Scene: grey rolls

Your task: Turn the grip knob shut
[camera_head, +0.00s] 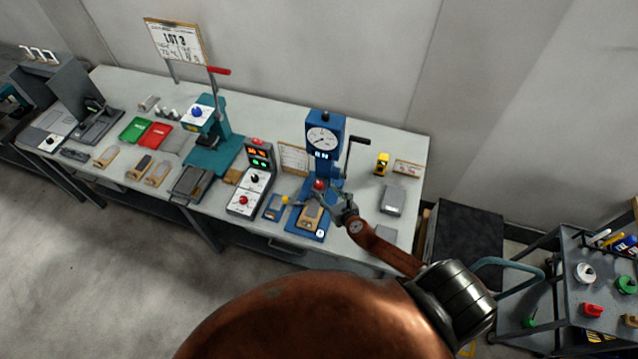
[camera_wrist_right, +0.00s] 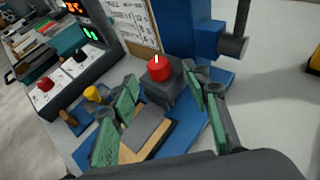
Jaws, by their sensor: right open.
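The grip knob is a red round knob (camera_wrist_right: 159,68) with a white mark on top, on a dark grey block on the blue stand's base. It also shows in the head view (camera_head: 319,185), at the foot of the blue gauge stand (camera_head: 325,125). My right gripper (camera_head: 327,197) is over the front of that base. In the wrist view its green-padded fingers (camera_wrist_right: 158,84) are spread open, with the knob just beyond and between their tips. I see no contact with the knob. A tan plate with a grey patch (camera_wrist_right: 146,130) lies below the fingers. My left gripper is not in view.
A control box (camera_head: 250,185) with lit displays and knobs stands left of the blue stand. A crank handle (camera_head: 357,141) sticks out on its right. A yellow item (camera_head: 382,163) and a grey box (camera_head: 393,200) are further right. A small yellow knob (camera_wrist_right: 92,94) is beside the left finger.

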